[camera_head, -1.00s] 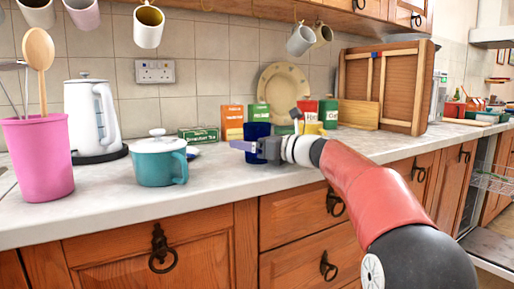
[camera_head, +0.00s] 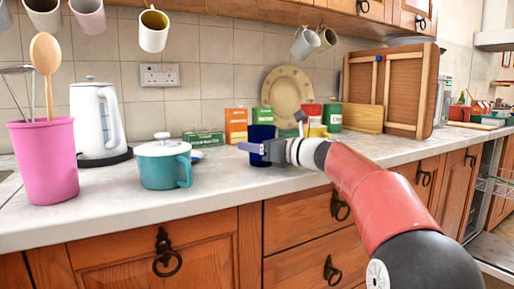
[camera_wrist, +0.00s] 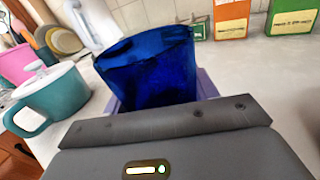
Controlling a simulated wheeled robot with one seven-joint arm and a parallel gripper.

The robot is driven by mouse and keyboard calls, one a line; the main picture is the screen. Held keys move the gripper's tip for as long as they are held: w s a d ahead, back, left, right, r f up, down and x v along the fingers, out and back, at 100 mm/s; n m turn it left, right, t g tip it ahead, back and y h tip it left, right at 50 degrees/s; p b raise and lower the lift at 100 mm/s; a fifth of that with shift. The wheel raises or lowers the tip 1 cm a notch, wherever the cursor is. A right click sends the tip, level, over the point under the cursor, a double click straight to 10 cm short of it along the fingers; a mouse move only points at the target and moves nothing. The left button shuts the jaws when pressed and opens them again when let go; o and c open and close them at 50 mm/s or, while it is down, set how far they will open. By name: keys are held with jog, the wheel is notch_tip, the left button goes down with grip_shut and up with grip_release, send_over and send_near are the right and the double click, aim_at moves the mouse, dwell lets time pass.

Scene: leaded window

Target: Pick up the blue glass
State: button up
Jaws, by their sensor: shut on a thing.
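The blue glass (camera_head: 260,135) is on or just above the counter in the head view, right of the teal pot. My gripper (camera_head: 262,150) reaches in from the right and is shut on it. In the wrist view the blue glass (camera_wrist: 150,68) fills the middle, its open rim up and slightly tilted in the picture. Purple finger parts show at both sides of it, and my gripper (camera_wrist: 160,100) hides its lower part. I cannot tell whether its base touches the counter.
A teal pot with white lid (camera_head: 163,165) stands left of the glass, with a white kettle (camera_head: 97,120) and pink utensil holder (camera_head: 45,160) beyond. Several boxes (camera_head: 236,126) and a plate (camera_head: 288,92) stand behind. Mugs (camera_head: 153,30) hang above. The front counter is clear.

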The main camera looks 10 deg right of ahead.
notch_tip(320, 180, up, 20)
jog(key=p, duration=0.5)
jog(key=shift+f, duration=0.25)
dwell(0.4)
